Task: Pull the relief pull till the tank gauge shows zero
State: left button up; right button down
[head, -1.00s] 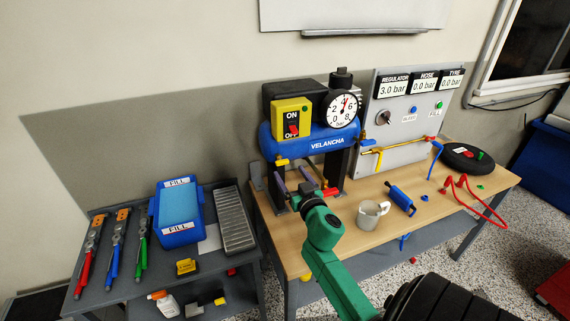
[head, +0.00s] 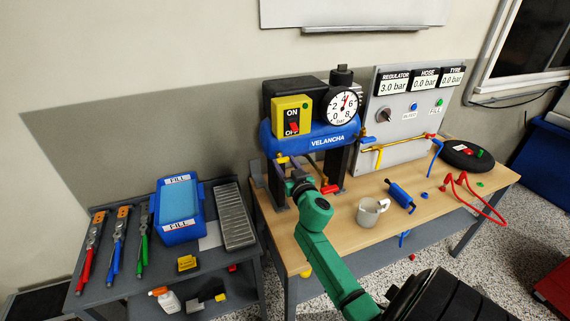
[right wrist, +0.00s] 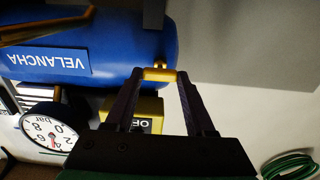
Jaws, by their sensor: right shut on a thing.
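The blue tank (head: 278,141) marked VELANCHA stands on the wooden bench and also shows in the right wrist view (right wrist: 110,45). Its round white gauge (head: 342,107) has its needle pointing up, between the 2 and the 6; the exact value is too small to read. The yellow relief pull (right wrist: 160,74) sticks out at the tank's left end, below the yellow switch box. My right gripper (right wrist: 160,80) has its two dark fingertips on either side of the pull and is shut on it. My left gripper is not in view.
The yellow ON/OFF switch box (head: 291,116) sits at the tank's front. A panel (head: 408,115) with readouts stands behind. A side table holds a blue FILL case (head: 178,205).

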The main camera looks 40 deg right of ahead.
jog(key=shift+s+a, duration=0.15)
jog(key=shift+s, duration=0.25)
jog(key=shift+f, duration=0.15)
jog(key=shift+c, duration=1.5)
grip_release()
jog(key=shift+o, duration=0.3)
jog(key=shift+s, duration=0.15)
jog(key=shift+s+r, duration=0.1)
jog(key=shift+r, duration=0.1)
jog(key=shift+a, duration=0.1)
